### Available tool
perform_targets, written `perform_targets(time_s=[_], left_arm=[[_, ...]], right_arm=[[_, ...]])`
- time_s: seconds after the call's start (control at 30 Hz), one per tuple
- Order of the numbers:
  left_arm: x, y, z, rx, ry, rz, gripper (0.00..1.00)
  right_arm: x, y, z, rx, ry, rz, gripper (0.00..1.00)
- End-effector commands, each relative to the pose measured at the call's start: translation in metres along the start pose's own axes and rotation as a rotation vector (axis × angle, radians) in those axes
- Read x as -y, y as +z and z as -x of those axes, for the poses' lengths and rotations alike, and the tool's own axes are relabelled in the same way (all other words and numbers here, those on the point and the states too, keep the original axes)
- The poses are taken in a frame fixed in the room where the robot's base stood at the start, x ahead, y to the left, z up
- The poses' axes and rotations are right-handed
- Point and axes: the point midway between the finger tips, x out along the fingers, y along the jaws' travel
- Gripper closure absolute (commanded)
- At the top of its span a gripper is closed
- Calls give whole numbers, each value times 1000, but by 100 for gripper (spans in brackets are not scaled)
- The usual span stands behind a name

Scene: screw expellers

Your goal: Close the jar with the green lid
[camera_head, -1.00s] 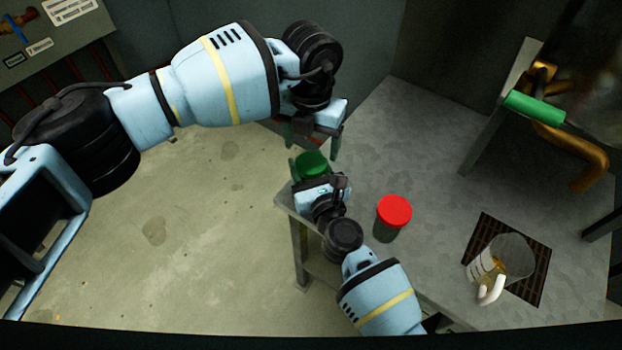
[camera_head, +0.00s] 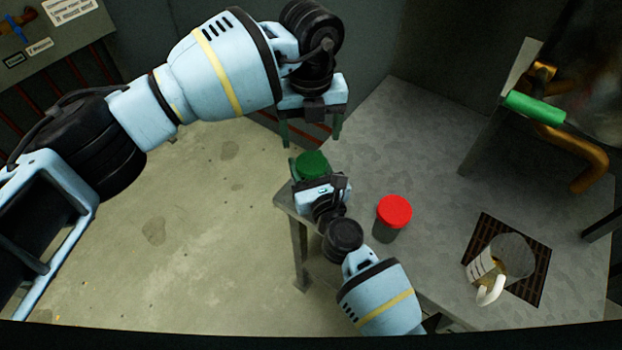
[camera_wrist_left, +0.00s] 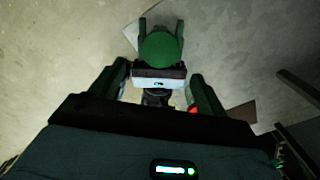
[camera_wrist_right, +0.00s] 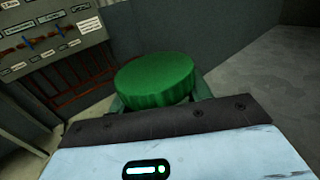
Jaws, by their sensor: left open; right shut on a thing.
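The green lid (camera_head: 313,164) is at the end of my right arm, near the table's left corner. In the right wrist view the lid (camera_wrist_right: 156,80) lies flat side up between the finger ends, and the jar's body is hidden. I cannot tell how the lid sits on the jar. My right gripper (camera_head: 313,176) is shut on the jar with the green lid. My left gripper (camera_head: 311,138) is open and empty, pointing down above and slightly behind the lid. The left wrist view shows the lid (camera_wrist_left: 161,50) ahead of its spread fingers (camera_wrist_left: 158,72).
A jar with a red lid (camera_head: 393,217) stands on the grey table (camera_head: 420,150), right of my right gripper. A glass mug (camera_head: 505,260) stands on a dark grate (camera_head: 535,290). A machine with a green handle (camera_head: 534,106) stands at the back right.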

Motion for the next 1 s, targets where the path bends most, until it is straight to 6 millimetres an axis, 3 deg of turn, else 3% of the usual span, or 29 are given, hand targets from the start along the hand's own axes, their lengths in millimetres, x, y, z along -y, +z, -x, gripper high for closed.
perform_targets(time_s=[0.6,1.0], left_arm=[[0,0,-73,-1,1,-1,25],[0,0,-79,0,1,-1,25]], right_arm=[[0,0,0,-1,0,0,100],[0,0,0,0,0,0,100]])
